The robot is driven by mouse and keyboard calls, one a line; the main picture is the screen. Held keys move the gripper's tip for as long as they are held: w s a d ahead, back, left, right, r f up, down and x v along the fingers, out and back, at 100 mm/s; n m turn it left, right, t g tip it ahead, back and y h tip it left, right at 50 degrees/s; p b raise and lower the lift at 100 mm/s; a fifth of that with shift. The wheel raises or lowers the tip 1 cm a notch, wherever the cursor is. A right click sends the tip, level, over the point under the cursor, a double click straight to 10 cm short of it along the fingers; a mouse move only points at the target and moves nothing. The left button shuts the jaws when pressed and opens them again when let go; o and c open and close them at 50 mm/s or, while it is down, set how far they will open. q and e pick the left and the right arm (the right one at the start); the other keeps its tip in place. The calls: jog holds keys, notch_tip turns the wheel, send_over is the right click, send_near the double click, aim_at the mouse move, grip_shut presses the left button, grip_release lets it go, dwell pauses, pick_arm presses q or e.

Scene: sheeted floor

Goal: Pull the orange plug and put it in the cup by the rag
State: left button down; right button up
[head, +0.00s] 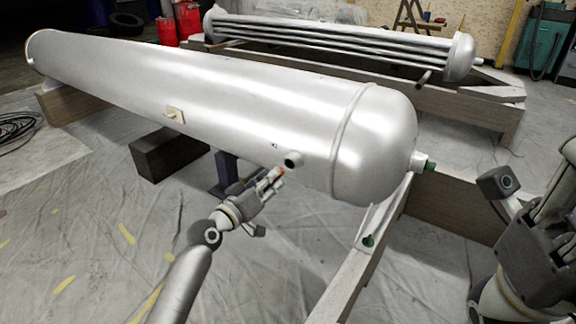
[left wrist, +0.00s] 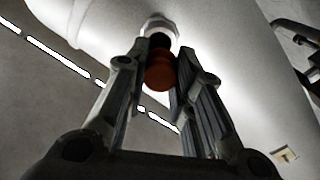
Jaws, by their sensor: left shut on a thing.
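The orange plug (head: 281,171) is at the tip of my left gripper (head: 273,178), just below a short pipe stub (head: 293,159) on the big silver tank (head: 230,100). In the left wrist view the orange plug (left wrist: 159,72) sits between the two fingers of my left gripper (left wrist: 160,75), which is shut on it. Beyond it is a dark ring and the pale stub end (left wrist: 158,25). I cannot tell whether the plug is still seated in the stub. I cannot make out a cup or a rag.
The tank rests on wooden blocks (head: 170,152) and a pale beam (head: 345,285). A tube bundle (head: 340,42) lies behind it. Red canisters (head: 167,31) and a coiled cable (head: 15,130) are farther off. The sheeted floor (head: 80,260) is open at front left. My right arm shows at the right edge.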

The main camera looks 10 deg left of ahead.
pick_arm(q)
jog(key=shift+p+v, duration=0.3)
jog(key=shift+v, duration=1.35)
